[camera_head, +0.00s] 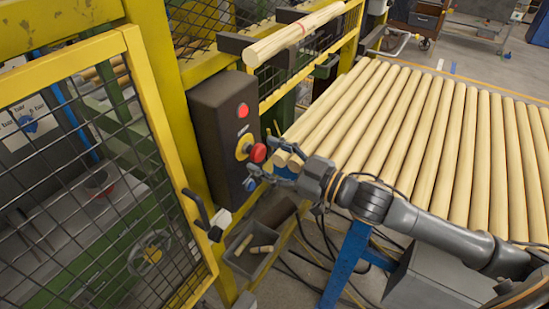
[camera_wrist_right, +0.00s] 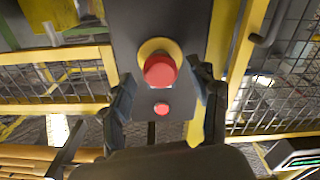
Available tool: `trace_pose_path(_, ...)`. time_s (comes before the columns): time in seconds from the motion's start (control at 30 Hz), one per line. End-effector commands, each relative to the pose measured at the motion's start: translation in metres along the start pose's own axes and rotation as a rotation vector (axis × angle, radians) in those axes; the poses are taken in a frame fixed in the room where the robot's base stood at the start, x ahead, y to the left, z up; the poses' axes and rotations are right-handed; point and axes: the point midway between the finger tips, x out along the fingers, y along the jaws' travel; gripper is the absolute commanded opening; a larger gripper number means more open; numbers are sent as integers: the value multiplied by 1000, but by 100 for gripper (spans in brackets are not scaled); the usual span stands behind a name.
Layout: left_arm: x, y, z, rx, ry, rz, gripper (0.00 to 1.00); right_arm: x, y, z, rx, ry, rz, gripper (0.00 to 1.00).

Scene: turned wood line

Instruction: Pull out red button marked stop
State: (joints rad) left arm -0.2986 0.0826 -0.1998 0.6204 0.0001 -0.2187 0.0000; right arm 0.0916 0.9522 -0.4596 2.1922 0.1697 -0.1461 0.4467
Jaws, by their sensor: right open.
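The red mushroom-shaped stop button (camera_head: 257,153) sits on a yellow round base on a dark control box (camera_head: 222,122) fixed to a yellow post. In the right wrist view the same red button (camera_wrist_right: 160,71) is between and just beyond the fingertips. A smaller red button or lamp (camera_head: 243,110) is higher on the box; it also shows in the wrist view (camera_wrist_right: 162,109). My right gripper (camera_head: 267,159) is open in front of the box, its fingers on either side of the stop button, not visibly closed on it. Any marking on the button is not readable. My left gripper is not in view.
A blue knob (camera_head: 250,184) is low on the box. A yellow mesh gate (camera_head: 95,170) with a handle stands at left. Turned wood rods (camera_head: 420,125) lie in a row at right, and one rod (camera_head: 293,35) rests above. A grey bin (camera_head: 249,250) is below.

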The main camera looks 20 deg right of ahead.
Motion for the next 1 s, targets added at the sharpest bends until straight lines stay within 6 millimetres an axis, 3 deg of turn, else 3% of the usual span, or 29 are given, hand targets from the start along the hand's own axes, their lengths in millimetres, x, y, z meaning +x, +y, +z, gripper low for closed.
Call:
trace_pose_path(0.17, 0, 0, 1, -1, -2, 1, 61, -9, 0, 2, 1, -3, 1, 61)
trace_pose_path(1.0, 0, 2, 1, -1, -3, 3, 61, -95, -1, 2, 3, -4, 1, 61)
